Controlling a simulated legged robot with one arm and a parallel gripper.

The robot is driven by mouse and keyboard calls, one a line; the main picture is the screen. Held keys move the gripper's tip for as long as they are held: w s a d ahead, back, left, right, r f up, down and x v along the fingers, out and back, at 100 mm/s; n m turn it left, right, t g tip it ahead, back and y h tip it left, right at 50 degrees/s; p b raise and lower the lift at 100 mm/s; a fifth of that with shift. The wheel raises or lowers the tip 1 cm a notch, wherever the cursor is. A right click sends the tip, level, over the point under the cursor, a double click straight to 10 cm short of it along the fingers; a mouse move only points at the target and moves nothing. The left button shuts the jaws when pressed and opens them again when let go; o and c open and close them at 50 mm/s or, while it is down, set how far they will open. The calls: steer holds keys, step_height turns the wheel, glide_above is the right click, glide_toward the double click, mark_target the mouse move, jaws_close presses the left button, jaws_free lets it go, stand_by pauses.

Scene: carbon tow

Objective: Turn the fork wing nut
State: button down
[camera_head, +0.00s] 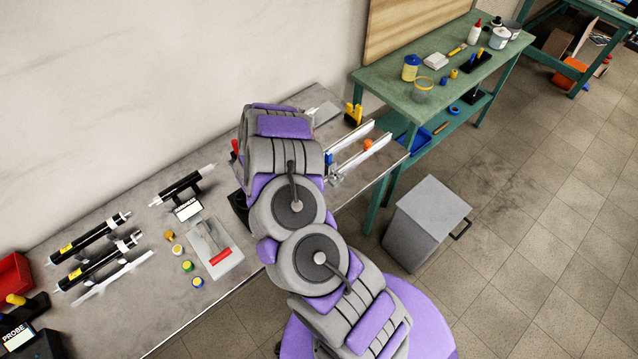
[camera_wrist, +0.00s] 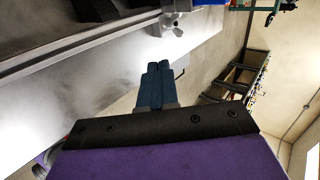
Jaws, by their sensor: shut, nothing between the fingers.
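In the wrist view, my gripper (camera_wrist: 158,68) shows as two blue fingers side by side, shut and empty. A silver metal piece with winged lobes (camera_wrist: 178,22), which looks like the wing nut, sits at the edge of the pale bench, just beyond the fingertips and slightly right. There is a visible gap between them. In the head view, a fork-like fixture with two pale rails (camera_head: 352,147) stands at the bench's right end, with a small metal fitting (camera_head: 335,180) near its front. My arm covers the bench beside it and hides my gripper there.
A green table (camera_head: 437,95) with jars stands at the right. A grey bin (camera_head: 425,222) stands on the floor. Open floor lies further right.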

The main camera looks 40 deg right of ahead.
mark_target(338, 178)
steer(key=x, duration=0.8)
steer(key=shift+f, duration=0.3)
steer(key=d, duration=0.2)
steer(key=d+p, duration=0.1)
steer(key=d, duration=0.1)
steer(key=shift+w+d+f, duration=0.1)
steer(key=shift+w+d, duration=0.05)
steer(key=shift+w, duration=0.25)
steer(key=shift+s+d+f+n+t+b, duration=0.1)
steer(key=shift+s+d+n+t+b, duration=0.2)
steer(key=shift+n+t+b, duration=0.3)
steer(key=n+t+b, duration=0.1)
steer(key=b, duration=0.1)
steer(key=n+t+y+b, duration=0.1)
steer(key=n, duration=0.1)
steer(key=shift+s+d+b, duration=0.15)
steer(key=shift+d+b, duration=0.2)
steer(key=shift+b, duration=0.05)
